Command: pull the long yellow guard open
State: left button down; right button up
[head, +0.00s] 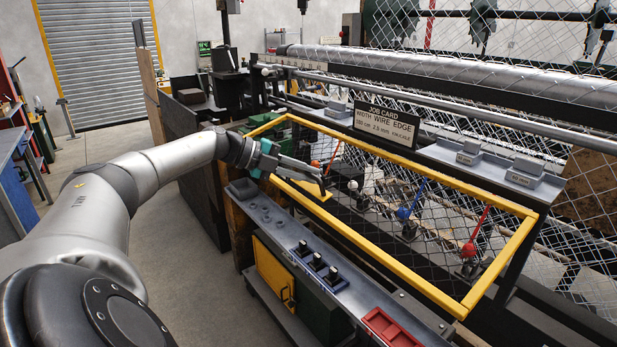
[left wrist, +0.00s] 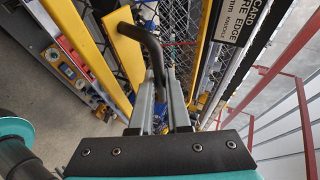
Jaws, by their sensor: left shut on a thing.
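The long yellow guard (head: 380,254) is a yellow frame filled with wire mesh, lying sloped across the front of the machine. It also shows as yellow bars in the left wrist view (left wrist: 88,50). A black bent handle (left wrist: 149,45) rises by the yellow bar in the left wrist view. My left gripper (head: 318,183) reaches over the guard's left part. In the left wrist view my left gripper (left wrist: 160,98) is shut with its fingers on the black handle. The exact contact at the fingertips is partly hidden. My right gripper is in neither view.
Levers with coloured knobs, such as a blue one (head: 403,213) and a red one (head: 469,250), show through the mesh. A job card sign (head: 386,124) stands behind the guard. A grey control ledge (head: 345,292) with a red tray (head: 390,327) runs in front. Open floor lies left.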

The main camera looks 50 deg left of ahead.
pick_arm(q)
jog(key=r, duration=0.2)
jog(key=shift+w+a+r+t+p, duration=0.2)
jog(key=shift+r+t+p, duration=0.1)
jog(key=shift+r, duration=0.15)
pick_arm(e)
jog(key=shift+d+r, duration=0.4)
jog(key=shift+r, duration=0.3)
pick_arm(q)
jog(key=c, duration=0.9)
grip_release()
jog(key=shift+w+d, duration=0.1)
jog(key=shift+d, duration=0.05)
jog(key=shift+f, duration=0.2)
jog(key=shift+f, duration=0.15)
jog(key=shift+s, duration=0.2)
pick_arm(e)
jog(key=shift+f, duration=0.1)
